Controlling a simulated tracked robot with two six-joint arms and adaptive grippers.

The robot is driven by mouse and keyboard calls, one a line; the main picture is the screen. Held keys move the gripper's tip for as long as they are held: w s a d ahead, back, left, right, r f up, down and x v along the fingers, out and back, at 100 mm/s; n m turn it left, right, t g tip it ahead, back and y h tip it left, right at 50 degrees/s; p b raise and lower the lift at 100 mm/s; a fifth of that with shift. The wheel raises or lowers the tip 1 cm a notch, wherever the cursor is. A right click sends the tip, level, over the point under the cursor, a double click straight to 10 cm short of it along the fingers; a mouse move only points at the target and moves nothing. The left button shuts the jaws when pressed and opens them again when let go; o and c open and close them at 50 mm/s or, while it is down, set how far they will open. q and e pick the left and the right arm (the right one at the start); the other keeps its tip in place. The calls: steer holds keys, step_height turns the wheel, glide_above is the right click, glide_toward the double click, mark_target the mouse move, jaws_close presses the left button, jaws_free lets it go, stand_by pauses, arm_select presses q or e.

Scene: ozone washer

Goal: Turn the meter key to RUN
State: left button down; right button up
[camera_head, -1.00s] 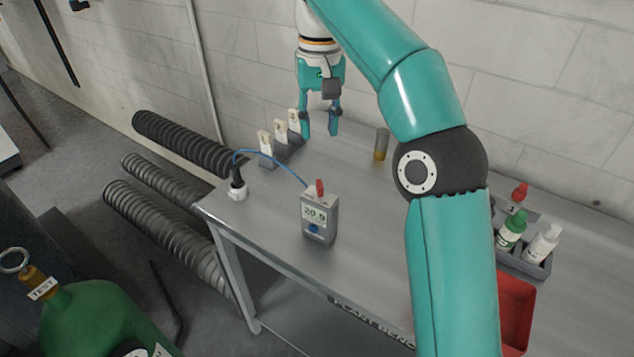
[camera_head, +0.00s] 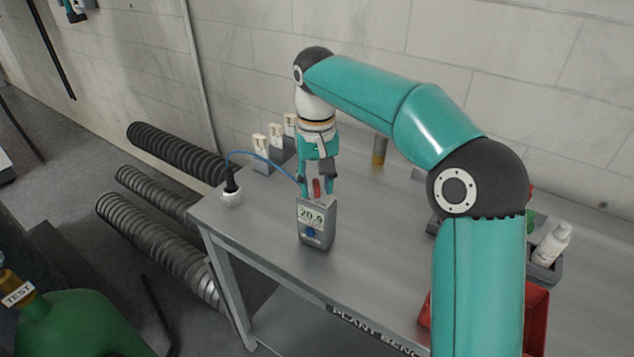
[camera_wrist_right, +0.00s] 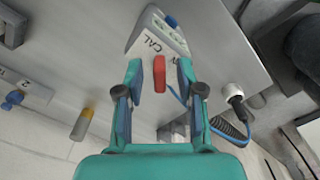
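The grey meter (camera_head: 316,228) stands upright on the bench, its screen reading 20.9 above a blue button. Its red key (camera_head: 317,188) sits on the top face. In the right wrist view the red key (camera_wrist_right: 159,74) stands between my fingers, beside the letters CAL on the meter (camera_wrist_right: 152,42); the other lettering is partly hidden. My right gripper (camera_head: 317,190) is just above the meter. In the wrist view my right gripper (camera_wrist_right: 160,88) is open, with a gap on both sides of the key. My left gripper is not clearly in view.
The grey bench (camera_head: 270,235) has free room around the meter. A blue cable runs from the meter's side to a black-and-white plug (camera_head: 231,190). A red bin (camera_head: 535,315) and bottles (camera_head: 552,243) are at the right.

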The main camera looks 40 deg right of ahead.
steer(key=shift+w, duration=0.1)
jaws_close()
steer(key=shift+r+m+p, duration=0.1)
steer(key=shift+m+p, duration=0.3)
steer(key=shift+m, duration=0.4)
steer(key=shift+m+p, duration=0.3)
steer(key=shift+m, duration=0.2)
steer(key=m+p, duration=0.1)
steer(key=m, duration=0.1)
steer(key=shift+m, duration=0.3)
steer(key=m+p, duration=0.1)
steer(key=m, duration=0.5)
steer(key=shift+m+p, duration=0.35)
steer(key=shift+m, duration=2.85)
